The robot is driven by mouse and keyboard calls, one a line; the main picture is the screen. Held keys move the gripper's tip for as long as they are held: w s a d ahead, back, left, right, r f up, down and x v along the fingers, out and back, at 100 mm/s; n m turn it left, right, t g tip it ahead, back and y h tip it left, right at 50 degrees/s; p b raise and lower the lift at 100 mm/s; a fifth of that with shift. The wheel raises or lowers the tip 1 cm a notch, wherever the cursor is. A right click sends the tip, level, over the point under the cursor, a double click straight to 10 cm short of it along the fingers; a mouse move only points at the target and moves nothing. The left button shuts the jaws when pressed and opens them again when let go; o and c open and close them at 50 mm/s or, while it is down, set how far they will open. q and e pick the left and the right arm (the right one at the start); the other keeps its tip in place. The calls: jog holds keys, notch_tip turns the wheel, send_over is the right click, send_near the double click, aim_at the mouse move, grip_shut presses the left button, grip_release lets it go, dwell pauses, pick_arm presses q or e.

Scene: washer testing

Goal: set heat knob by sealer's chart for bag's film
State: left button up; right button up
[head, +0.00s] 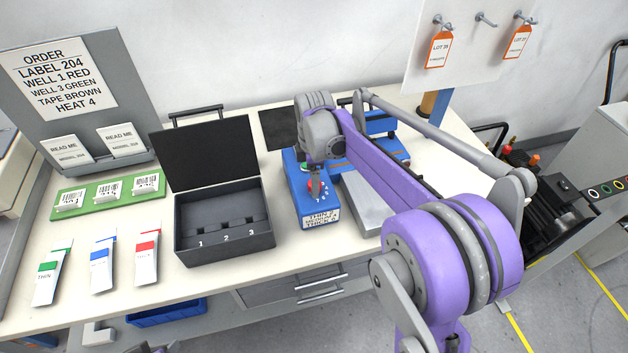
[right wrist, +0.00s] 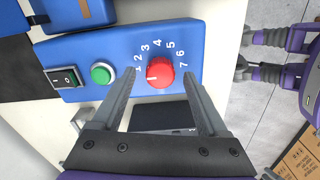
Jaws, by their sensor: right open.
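The blue heat sealer (head: 300,190) stands on the table right of the open black case. Its red heat knob (right wrist: 159,72) sits on a dial printed 1 to 7, beside a green button (right wrist: 102,73). The knob's white mark points left, close to the 1. My right gripper (right wrist: 160,82) is open, its fingers on either side of the knob. A chart label (head: 320,218) is on the sealer's front; its small print is only partly legible. Three bags lie at the left: green-striped (head: 47,278), marked THIN, blue-striped (head: 101,264) and red-striped (head: 146,257). My left gripper is not visible.
The open black case (head: 225,250) has wells 1, 2 and 3. An order sheet (head: 58,78) reads label 204, well 1 red, well 3 green, tape brown, heat 4. A green label strip (head: 88,203) lies behind the bags. My right arm covers the table's right side.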

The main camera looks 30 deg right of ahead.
jog(key=shift+f, duration=0.4)
grip_shut()
